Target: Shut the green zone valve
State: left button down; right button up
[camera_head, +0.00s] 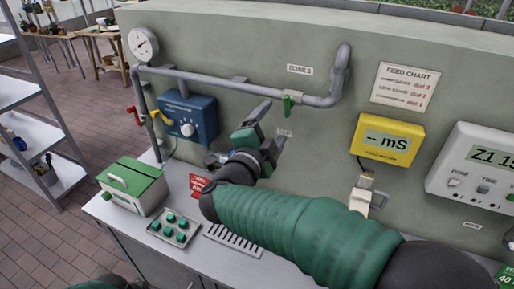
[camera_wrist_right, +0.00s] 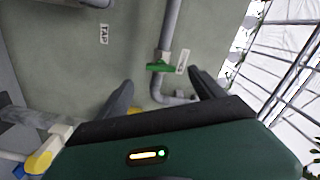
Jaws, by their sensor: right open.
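The green zone valve (camera_head: 287,105) sits on the grey pipe along the back panel, below a zone label. Its handle hangs down, crosswise to the pipe. In the right wrist view the green handle (camera_wrist_right: 160,67) lies across the pipe, ahead of the gap between my fingers. My right gripper (camera_head: 238,132) is open and empty, left of and below the valve in the head view, and apart from it. Its two dark fingers (camera_wrist_right: 163,90) also show in the wrist view.
A blue box (camera_head: 188,118) with a dial, a yellow lever (camera_head: 160,117) and a red lever (camera_head: 132,116) are left of my gripper. A yellow meter (camera_head: 387,139) is to the right.

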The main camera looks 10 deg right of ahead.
jog(key=v, duration=0.8)
jog(key=shift+s+b, duration=0.2)
jog(key=shift+b, duration=0.25)
jog(key=shift+w+f, duration=0.1)
jog(key=shift+f, duration=0.1)
